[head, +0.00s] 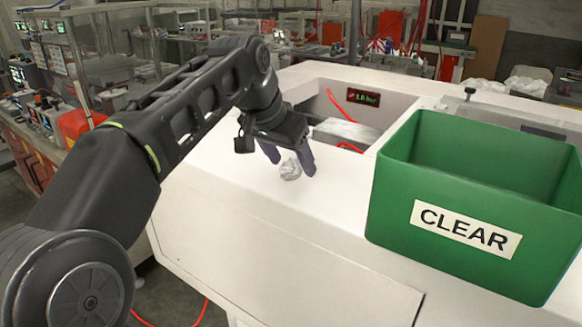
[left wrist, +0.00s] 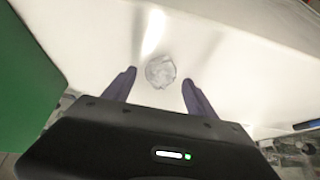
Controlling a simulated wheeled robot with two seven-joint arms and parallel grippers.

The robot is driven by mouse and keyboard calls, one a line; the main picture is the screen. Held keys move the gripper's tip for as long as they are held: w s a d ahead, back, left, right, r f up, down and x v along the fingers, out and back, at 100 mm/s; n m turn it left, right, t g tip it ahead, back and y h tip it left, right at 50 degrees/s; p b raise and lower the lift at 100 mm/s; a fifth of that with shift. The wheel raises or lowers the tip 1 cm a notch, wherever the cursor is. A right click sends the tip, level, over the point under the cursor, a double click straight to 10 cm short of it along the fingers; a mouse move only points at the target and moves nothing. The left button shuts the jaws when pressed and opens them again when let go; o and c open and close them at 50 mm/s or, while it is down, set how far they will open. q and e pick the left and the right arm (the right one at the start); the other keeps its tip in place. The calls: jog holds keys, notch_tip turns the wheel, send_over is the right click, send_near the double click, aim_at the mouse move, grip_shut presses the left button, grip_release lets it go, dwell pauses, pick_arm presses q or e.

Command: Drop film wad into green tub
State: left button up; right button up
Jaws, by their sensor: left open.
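The film wad (head: 291,169) is a small crumpled, greyish clear ball on the white machine top. In the left wrist view the wad (left wrist: 160,71) lies just beyond and between my two dark fingertips, apart from both. My left gripper (head: 290,160) is open and empty, pointing down at the wad; it also shows in the left wrist view (left wrist: 158,82). The green tub (head: 400,205) stands to the right on the same top, with a "CLEAR" label on its front. Its floor is hidden. My right gripper is not in view.
Behind the wad is a recessed opening in the white machine (head: 250,215) with a red cable (head: 345,108) and a small red display (head: 363,97). Clear white surface lies between the wad and the tub.

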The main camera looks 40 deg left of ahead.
aim_at(291, 160)
pick_arm(q)
jog(key=shift+w+f, duration=0.2)
jog(key=shift+f, duration=0.05)
dwell(0.4)
grip_shut()
dwell(0.5)
notch_tip(291, 160, up, 9)
jog(key=p, duration=0.3)
jog(key=shift+r, duration=0.1)
jog(key=shift+r+p, duration=0.5)
jog(key=shift+p, duration=0.25)
jog(key=shift+f, duration=0.1)
